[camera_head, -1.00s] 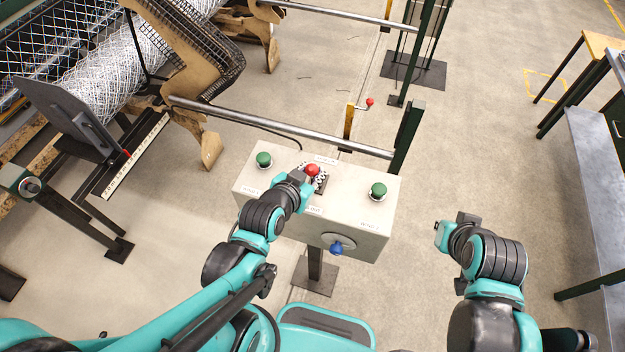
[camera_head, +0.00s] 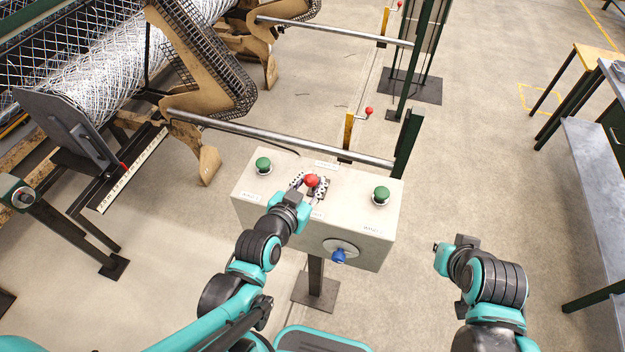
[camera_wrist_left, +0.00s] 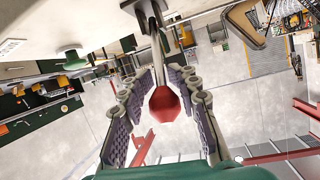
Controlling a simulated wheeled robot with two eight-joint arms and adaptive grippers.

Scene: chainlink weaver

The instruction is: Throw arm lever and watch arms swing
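A red-knobbed lever (camera_head: 312,181) stands in a slot on top of the pale control box (camera_head: 370,235). My left gripper (camera_head: 311,184) is at the lever, with one finger on each side of the knob. In the left wrist view the red knob (camera_wrist_left: 165,104) sits between the two spread fingers, with gaps on both sides. The lever's metal shaft shows above it in that view. My right gripper (camera_head: 440,247) is apart from the box, to its right; its fingers are too small to read. The brown machine arms (camera_head: 205,60) stand at upper left.
Green buttons flank the lever, one left (camera_head: 263,165) and one right (camera_head: 381,195). A blue knob (camera_head: 338,256) is on the box's front. A metal rail (camera_head: 280,139) runs behind the box. A grey workbench (camera_head: 595,180) is at right, with clear floor between.

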